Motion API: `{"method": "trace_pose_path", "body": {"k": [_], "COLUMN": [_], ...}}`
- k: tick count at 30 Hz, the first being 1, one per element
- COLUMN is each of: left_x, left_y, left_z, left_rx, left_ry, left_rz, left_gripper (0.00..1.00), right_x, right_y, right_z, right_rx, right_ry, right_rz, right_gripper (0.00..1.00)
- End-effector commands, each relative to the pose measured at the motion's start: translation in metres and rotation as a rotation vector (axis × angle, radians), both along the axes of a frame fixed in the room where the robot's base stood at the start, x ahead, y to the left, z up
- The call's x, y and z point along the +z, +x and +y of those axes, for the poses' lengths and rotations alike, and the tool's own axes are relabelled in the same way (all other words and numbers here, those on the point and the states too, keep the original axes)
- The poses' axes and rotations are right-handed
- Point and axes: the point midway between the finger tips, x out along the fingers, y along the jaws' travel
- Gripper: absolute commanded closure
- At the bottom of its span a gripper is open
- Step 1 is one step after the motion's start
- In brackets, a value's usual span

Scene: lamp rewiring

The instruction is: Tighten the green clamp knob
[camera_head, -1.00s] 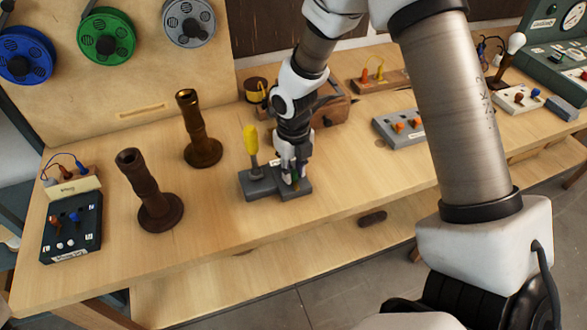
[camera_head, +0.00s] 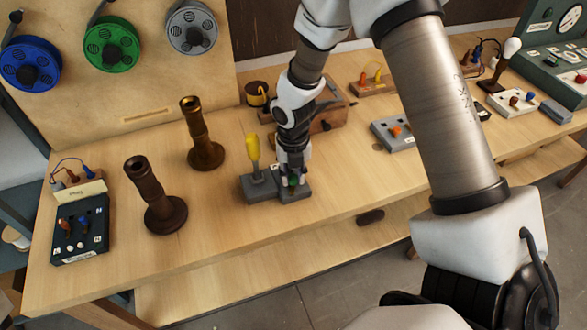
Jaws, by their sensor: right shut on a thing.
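The green clamp knob (camera_head: 293,182) sits on a small grey block (camera_head: 262,190) near the front middle of the workbench. My right gripper (camera_head: 292,177) points down over the block, with its fingers shut around the green knob, which they partly hide. A screwdriver with a yellow handle (camera_head: 253,151) stands upright in the left part of the same grey block, close beside my right gripper. My left gripper is not in view.
A dark brown lamp column (camera_head: 150,188) and a bronze-coloured one (camera_head: 199,130) stand left of the block. A dark switch box (camera_head: 80,232) is at the far left. A wooden box (camera_head: 330,117) is behind my gripper. The bench front is clear.

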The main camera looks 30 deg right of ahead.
Motion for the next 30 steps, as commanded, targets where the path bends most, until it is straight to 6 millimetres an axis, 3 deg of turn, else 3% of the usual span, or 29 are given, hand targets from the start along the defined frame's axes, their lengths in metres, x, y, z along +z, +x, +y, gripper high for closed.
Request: {"method": "trace_pose_path", "body": {"k": [12,30], "left_x": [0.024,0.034], "left_y": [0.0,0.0], "left_z": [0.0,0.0], "left_rx": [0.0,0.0], "left_ry": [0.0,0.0], "left_rz": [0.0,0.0], "left_gripper": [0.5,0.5], "right_x": [0.001,0.0], "right_y": [0.001,0.002], "right_z": [0.0,0.0], "right_rx": [-0.391,-0.962], "right_ry": [0.002,0.003], "right_rz": [-0.003,-0.004], "right_gripper": [1.0,1.0]}}
